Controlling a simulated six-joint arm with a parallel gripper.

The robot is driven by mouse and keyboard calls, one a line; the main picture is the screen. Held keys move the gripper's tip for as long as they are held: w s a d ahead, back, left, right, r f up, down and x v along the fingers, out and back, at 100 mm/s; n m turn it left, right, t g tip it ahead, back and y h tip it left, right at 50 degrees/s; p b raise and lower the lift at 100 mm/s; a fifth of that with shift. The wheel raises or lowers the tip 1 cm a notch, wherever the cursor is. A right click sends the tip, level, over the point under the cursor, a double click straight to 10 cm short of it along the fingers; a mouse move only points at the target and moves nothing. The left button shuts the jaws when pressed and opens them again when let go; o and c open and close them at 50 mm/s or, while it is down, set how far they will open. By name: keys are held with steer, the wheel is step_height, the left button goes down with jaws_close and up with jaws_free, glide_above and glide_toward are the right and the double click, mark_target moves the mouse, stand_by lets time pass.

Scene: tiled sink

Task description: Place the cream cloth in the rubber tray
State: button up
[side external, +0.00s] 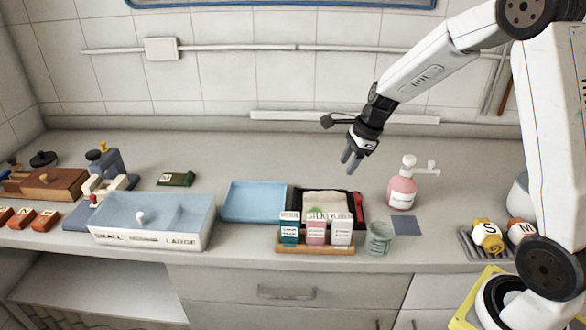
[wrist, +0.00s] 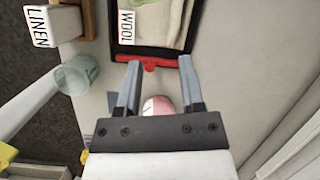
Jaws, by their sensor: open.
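A light blue shallow tray (side external: 255,187) sits left of the black tray and looks empty. I cannot tell from looks which tray is rubber. My gripper (side external: 348,168) is open and empty, above the counter behind and right of the black tray. In the wrist view its fingers (wrist: 158,72) are spread, pointing toward the tray's red-marked edge.
A red item (side external: 358,207) lies along the black tray's right edge. A glass cup (side external: 379,238) and a pink bottle (side external: 402,190) stand right. A divided bin (side external: 152,222) is left. The counter behind the trays is clear.

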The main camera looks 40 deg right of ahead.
steer(key=s+a+f+n+h, duration=0.1)
steer(key=s+a+n, duration=0.4)
steer(key=s+n, duration=0.3)
steer(key=s+a+f+n+h, duration=0.1)
steer(key=s+a+n, duration=0.4)
steer(key=n, duration=1)
steer(key=s, duration=0.3)
steer(key=shift+n+h, duration=0.3)
steer(key=shift+n, duration=0.1)
